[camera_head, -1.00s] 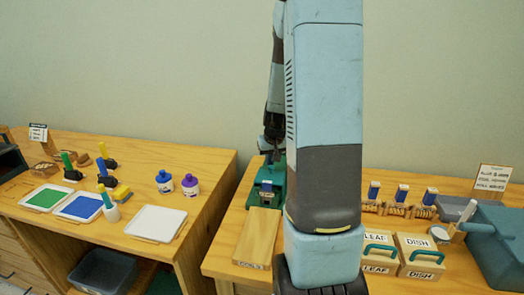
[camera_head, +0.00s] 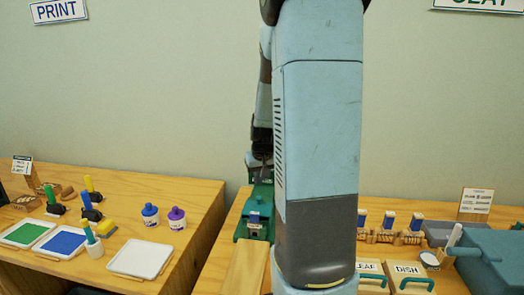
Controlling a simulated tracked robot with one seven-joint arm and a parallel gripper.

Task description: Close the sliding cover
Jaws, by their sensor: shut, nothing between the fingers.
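A green device (camera_head: 262,203) stands on the wooden table in the middle, partly behind my arm. A small blue-and-white part (camera_head: 254,219) shows on its front. A long flat wooden board (camera_head: 244,266) lies in front of it, cut off by the frame's lower edge. I cannot tell for sure which of these is the sliding cover. My gripper (camera_head: 262,158) is shut and empty above the back of the green device, largely hidden by my arm. I cannot tell whether it touches anything.
On the left table are green and blue ink trays (camera_head: 62,243), a white tray (camera_head: 140,259), stamps and two paint bottles (camera_head: 177,218). A gap separates the tables.

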